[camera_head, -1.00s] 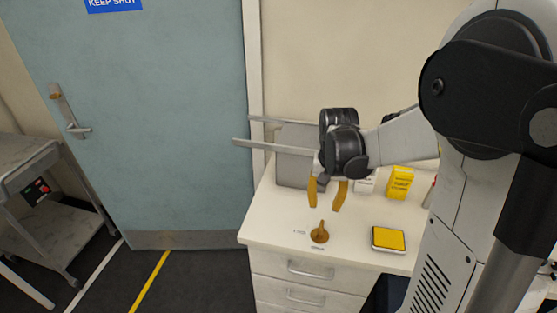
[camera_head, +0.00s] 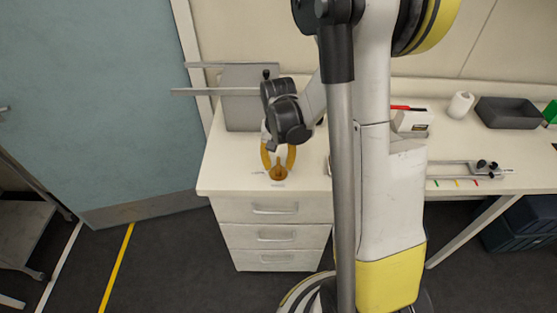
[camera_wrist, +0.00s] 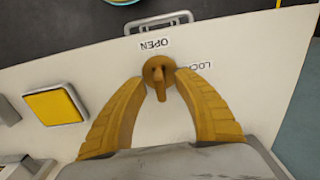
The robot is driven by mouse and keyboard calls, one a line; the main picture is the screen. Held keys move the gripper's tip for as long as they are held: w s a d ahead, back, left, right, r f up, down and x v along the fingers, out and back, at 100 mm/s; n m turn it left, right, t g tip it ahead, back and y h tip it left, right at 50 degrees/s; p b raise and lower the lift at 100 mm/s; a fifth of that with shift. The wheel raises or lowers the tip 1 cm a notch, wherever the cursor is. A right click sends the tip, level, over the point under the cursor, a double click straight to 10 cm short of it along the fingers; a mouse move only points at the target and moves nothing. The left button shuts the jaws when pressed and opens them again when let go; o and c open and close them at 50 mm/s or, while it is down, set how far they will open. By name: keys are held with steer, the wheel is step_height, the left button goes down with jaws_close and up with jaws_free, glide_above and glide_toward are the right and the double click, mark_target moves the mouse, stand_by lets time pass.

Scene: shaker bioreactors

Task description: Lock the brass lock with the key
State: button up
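The brass lock (camera_head: 278,174) sits on the white bench top near its front edge, with the labels OPEN and LOCK printed beside it. In the wrist view it is a round brass disc (camera_wrist: 150,67) with the brass key (camera_wrist: 160,88) standing up from it. OPEN is above the disc and LOCK is to its upper right. My gripper (camera_head: 278,160) points down over the lock. In the wrist view its two yellow-brown fingers (camera_wrist: 163,80) are apart, one on each side of the key, with a gap showing on both sides.
A yellow-topped square pad (camera_wrist: 54,105) lies left of the lock in the wrist view. A grey box (camera_head: 243,100) stands behind my gripper. Drawers with handles (camera_head: 273,209) are below the bench top. A dark tray (camera_head: 508,113) is at the far right.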

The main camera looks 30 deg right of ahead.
jaws_close()
steer(key=shift+f+b, duration=0.2)
steer(key=shift+b, duration=0.15)
stand_by(0.5)
